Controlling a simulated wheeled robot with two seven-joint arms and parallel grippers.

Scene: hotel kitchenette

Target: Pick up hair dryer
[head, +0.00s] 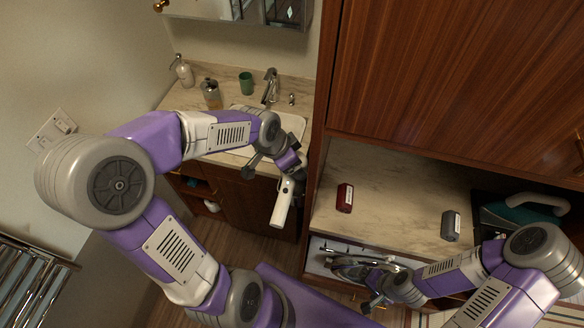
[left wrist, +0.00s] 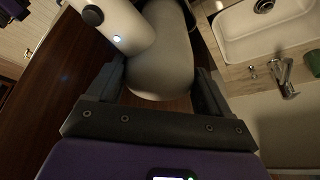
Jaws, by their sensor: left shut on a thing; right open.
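The hair dryer (head: 283,203) is white and hangs below my left gripper (head: 287,168) in the head view, in front of the sink cabinet. In the left wrist view, the hair dryer's body (left wrist: 160,55) sits between the two dark fingers of my left gripper (left wrist: 160,88), which is shut on it. A white cylindrical part of it with a small light (left wrist: 118,28) points to the upper left. My right gripper (head: 374,300) is open, low over an open drawer (head: 318,262) on the right.
The sink (head: 292,124) and faucet (head: 271,86) are behind the left gripper, with a green cup (head: 246,83) and dispensers (head: 211,94) beside them. A red box (head: 345,197), a grey box (head: 450,226) and an iron (head: 520,212) stand on the right counter.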

